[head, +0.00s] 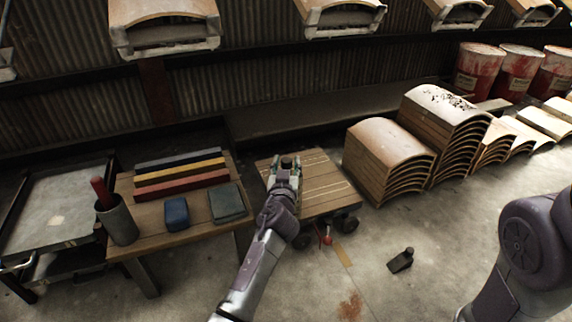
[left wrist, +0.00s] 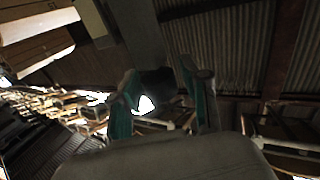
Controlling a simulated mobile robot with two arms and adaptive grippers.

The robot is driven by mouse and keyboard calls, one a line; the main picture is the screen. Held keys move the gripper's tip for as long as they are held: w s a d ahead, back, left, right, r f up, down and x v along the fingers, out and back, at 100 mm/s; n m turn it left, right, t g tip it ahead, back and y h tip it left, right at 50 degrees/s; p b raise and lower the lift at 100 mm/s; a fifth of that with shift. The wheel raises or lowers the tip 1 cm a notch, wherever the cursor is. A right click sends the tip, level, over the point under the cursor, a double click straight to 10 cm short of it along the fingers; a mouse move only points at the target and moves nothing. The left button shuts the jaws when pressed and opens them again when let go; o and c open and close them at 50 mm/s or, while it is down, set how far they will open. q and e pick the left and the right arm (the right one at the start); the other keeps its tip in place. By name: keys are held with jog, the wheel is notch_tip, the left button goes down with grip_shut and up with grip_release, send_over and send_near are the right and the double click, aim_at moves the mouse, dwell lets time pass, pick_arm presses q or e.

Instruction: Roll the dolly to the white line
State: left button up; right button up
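The dolly (head: 325,193) is a low wooden platform on dark wheels, standing on the concrete floor right of the workbench. Pale lines run across its deck. My left gripper (head: 286,166) is over the dolly's left part, fingers apart around a small dark upright piece. In the left wrist view the gripper (left wrist: 160,95) has a dark piece between its fingers; whether they press on it is unclear. My right gripper is out of view.
A workbench (head: 185,238) with coloured bars, a cup and blocks stands left, beside a grey cart (head: 55,212). Stacks of curved wooden pieces (head: 388,160) stand close on the dolly's right. A small dark object (head: 401,260) lies on the floor in front, which is otherwise mostly clear.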

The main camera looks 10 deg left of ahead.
pick_arm(q)
jog(key=shift+o, duration=0.3)
jog(key=shift+a+r, duration=0.1)
jog(key=shift+r, duration=0.25)
notch_tip(320, 180, up, 9)
jog(key=shift+r, duration=0.15)
